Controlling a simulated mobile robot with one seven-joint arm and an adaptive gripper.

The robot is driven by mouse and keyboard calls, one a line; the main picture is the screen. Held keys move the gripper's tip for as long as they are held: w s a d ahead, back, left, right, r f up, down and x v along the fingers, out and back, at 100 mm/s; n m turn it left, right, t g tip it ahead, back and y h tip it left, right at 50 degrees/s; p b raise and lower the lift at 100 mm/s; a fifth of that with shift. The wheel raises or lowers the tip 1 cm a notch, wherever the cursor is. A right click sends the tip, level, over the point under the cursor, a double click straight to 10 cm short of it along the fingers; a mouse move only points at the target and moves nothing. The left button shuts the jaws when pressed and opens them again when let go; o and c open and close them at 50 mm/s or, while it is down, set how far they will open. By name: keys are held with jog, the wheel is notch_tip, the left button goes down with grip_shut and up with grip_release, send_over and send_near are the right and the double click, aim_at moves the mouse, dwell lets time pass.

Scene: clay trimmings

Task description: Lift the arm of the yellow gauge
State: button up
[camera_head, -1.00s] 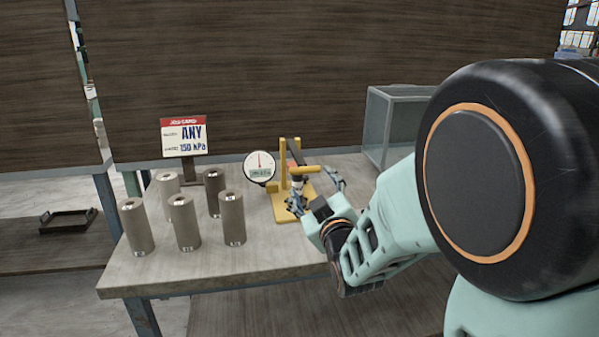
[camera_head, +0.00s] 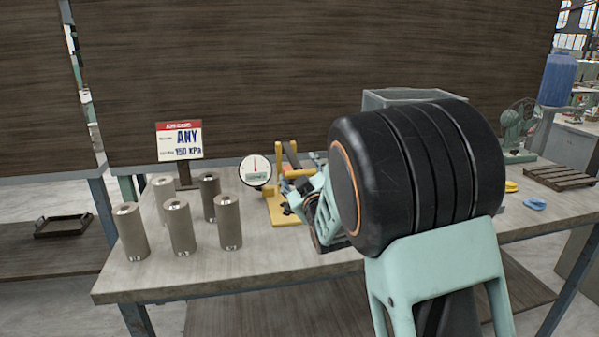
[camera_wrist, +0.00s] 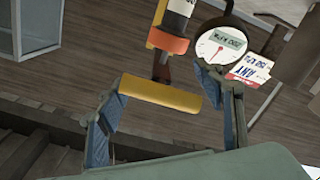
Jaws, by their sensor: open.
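The yellow gauge stands on the bench, with a yellow base and post (camera_head: 279,172) and a round white dial (camera_head: 255,170) at its left. Its arm ends in a yellow crossbar handle (camera_wrist: 160,95), which spans the space between my fingers in the wrist view; contact is unclear. An orange-red collar (camera_wrist: 167,42) and a dark link show beyond the handle. My gripper (camera_wrist: 158,84) is open, one blue-padded finger near each end of the bar. In the head view my gripper (camera_head: 297,198) is at the gauge's right side, partly hidden by my arm.
A glass-sided box (camera_head: 400,97) is at the back, partly hidden by my arm. The bench front (camera_head: 200,272) is clear.

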grip_shut()
dwell(0.5)
